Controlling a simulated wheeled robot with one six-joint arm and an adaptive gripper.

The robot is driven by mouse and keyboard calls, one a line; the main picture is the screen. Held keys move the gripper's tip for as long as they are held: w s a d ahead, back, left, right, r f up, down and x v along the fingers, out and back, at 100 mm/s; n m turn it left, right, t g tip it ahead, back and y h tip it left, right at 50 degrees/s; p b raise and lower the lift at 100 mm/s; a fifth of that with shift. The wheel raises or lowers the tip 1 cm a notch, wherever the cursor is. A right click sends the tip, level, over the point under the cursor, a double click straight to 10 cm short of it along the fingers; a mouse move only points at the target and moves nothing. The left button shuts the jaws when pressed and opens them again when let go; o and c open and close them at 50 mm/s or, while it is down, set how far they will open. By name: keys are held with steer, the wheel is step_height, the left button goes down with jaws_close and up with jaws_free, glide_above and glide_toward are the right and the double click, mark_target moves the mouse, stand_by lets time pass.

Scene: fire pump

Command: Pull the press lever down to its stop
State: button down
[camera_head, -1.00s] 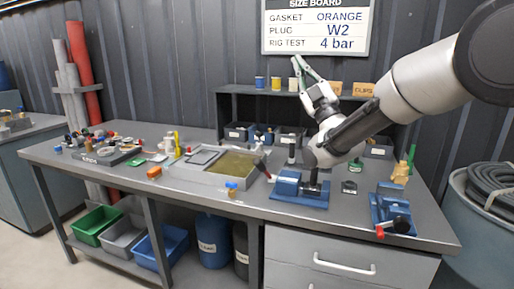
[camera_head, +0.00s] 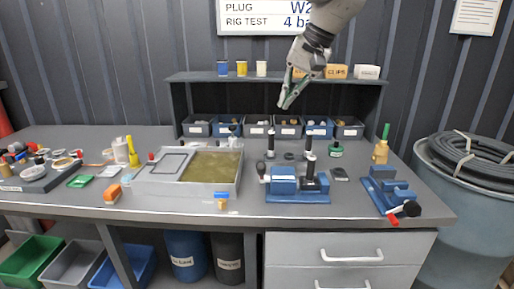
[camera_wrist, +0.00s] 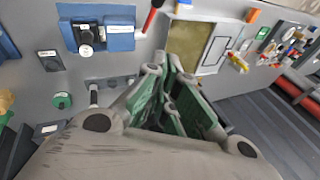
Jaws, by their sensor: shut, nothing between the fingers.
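A blue bench press (camera_head: 297,186) stands on the middle of the workbench, with a dark upright column on it. It also shows at the upper left of the wrist view (camera_wrist: 120,37). A lever with a dark round end (camera_head: 262,168) shows at the press's left side. In the wrist view, a red-gripped lever (camera_wrist: 152,18) with a dark end shows beside the press. I cannot tell its exact tilt. My gripper (camera_head: 286,104), with green fingers, is shut and empty. It hangs in the air above and behind the press, in front of the shelf, apart from the lever.
A second blue device (camera_head: 388,190) with a black knob and red handle stands to the right. A grey tray (camera_head: 150,190) lies to the left. Several bins (camera_head: 258,127) line the back under a shelf (camera_head: 185,76).

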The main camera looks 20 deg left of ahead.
steer(key=s+d+m, duration=0.1)
steer(key=s+d, duration=0.1)
steer(key=g, duration=0.1)
glide_above(262, 174)
steer(key=w+d, duration=0.1)
steer(key=w, duration=0.2)
step_height(262, 174, down, 13)
steer(key=shift+d+m+h, duration=0.2)
steer(key=shift+m+h, duration=0.1)
steer(key=shift+h, duration=0.1)
steer(key=s+d+f, duration=0.1)
steer(key=s+f, duration=0.3)
steer(key=shift+s, duration=0.15)
